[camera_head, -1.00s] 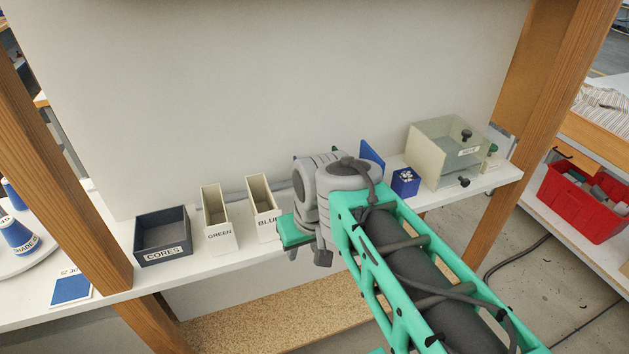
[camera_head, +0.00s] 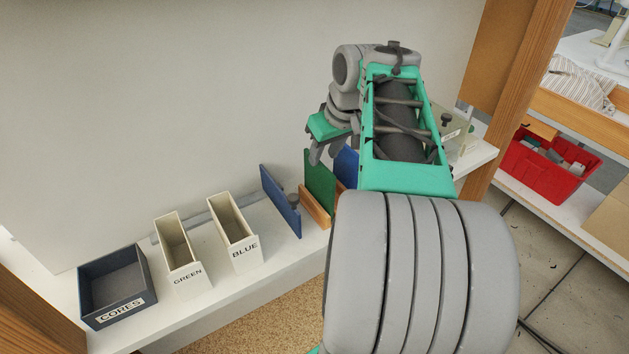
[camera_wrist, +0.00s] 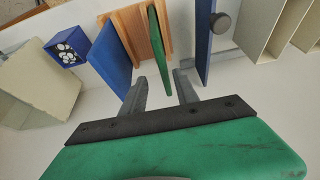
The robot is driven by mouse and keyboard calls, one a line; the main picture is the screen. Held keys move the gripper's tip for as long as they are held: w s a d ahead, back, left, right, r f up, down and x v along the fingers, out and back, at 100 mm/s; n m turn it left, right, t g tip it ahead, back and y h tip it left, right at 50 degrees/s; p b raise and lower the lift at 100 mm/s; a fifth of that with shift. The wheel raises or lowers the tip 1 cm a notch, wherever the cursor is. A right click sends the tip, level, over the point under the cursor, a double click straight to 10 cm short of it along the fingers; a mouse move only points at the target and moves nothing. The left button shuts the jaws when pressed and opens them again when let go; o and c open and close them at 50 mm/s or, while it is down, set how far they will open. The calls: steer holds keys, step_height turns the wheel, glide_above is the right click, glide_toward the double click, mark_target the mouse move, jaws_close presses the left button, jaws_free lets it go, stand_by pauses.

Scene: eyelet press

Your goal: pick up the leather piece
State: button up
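No piece is marked as leather, but thin upright coloured sheets stand on the shelf. Another blue sheet (camera_head: 281,201) stands to the left, next to a grey knob (camera_head: 294,200). My gripper (camera_head: 319,153) is above the holder in the head view. In the wrist view my gripper (camera_wrist: 161,78) is open, and the near end of the green sheet (camera_wrist: 157,45) appears between its fingers. I cannot tell whether they touch it.
Left along the white shelf are the BLUE bin (camera_head: 246,254), the GREEN bin (camera_head: 187,278) and the CORES box (camera_head: 145,276). The wrist view shows a small blue box (camera_wrist: 65,46) and a pale box (camera_wrist: 35,85) on the other side. A wall stands behind the shelf.

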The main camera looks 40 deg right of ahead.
mark_target(316, 171)
steer(key=x, duration=0.6)
steer(key=shift+a+f, duration=0.3)
steer(key=shift+a, duration=0.1)
steer(key=shift+f, duration=0.1)
steer(key=shift+f, duration=0.25)
steer(key=shift+c, duration=0.6)
jaws_close()
stand_by(0.6)
